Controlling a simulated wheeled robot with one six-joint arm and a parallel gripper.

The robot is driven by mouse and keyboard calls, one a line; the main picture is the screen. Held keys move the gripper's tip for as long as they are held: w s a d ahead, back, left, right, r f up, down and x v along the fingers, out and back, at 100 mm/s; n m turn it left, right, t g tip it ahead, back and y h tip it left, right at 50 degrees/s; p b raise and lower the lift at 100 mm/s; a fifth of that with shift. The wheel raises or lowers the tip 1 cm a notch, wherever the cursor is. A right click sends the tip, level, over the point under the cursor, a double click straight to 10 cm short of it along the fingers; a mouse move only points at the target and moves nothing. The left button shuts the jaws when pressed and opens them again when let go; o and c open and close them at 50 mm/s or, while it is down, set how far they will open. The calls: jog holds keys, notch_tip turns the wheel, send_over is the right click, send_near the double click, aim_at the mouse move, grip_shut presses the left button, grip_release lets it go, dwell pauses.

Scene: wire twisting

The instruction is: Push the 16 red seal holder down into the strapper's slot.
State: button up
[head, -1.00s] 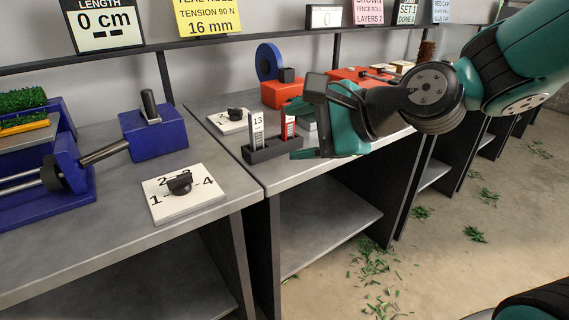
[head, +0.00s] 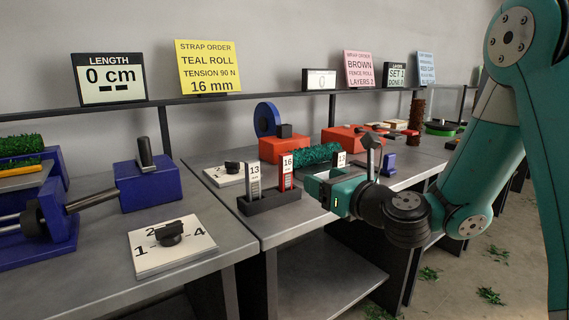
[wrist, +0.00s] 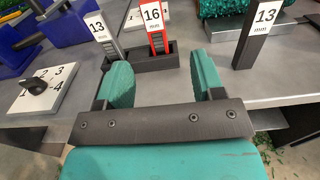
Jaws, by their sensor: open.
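The red 16 seal holder (head: 287,172) stands upright in a black rack (head: 271,204) near the front edge of the right-hand bench. It also shows in the wrist view (wrist: 156,32), beyond the gap between my fingers. A grey 13 holder (head: 254,184) stands left of it in the same rack. A dark post with another 13 tag (wrist: 262,30) stands further right. The teal roll (head: 316,155) lies behind. My gripper (wrist: 163,78) is open and empty, short of the rack and apart from the holder. I cannot make out the strapper's slot.
A dial plate (head: 225,173) lies left of the rack. An orange-red block (head: 279,149) with a blue reel (head: 268,118) stands behind. The left bench carries blue machinery (head: 148,186) and another dial plate (head: 171,246). Bare bench top lies around the rack.

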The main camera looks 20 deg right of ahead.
aim_at(288, 164)
jog(key=p+x, duration=0.3)
jog(key=x, duration=0.2)
jog(key=p+x, duration=0.2)
jog(key=x, duration=0.1)
jog(key=shift+w+a+r+p, duration=0.1)
jog(key=shift+a+r+p, duration=0.05)
jog(key=shift+r+p, duration=0.15)
jog(key=shift+w+a+f, duration=0.15)
jog(key=shift+w+f, duration=0.05)
jog(key=shift+w, duration=0.25)
jog(key=w+p, duration=0.1)
jog(key=p, duration=0.1)
jog(key=w+a+p, duration=0.2)
jog(key=p, duration=0.1)
jog(key=shift+w+r+p, duration=0.3)
jog(key=shift+r+p, duration=0.05)
jog(key=shift+r, duration=0.05)
jog(key=shift+w+a+f+p, duration=0.15)
jog(key=shift+w+f+p, duration=0.15)
jog(key=shift+w, duration=0.25)
jog(key=c, duration=1)
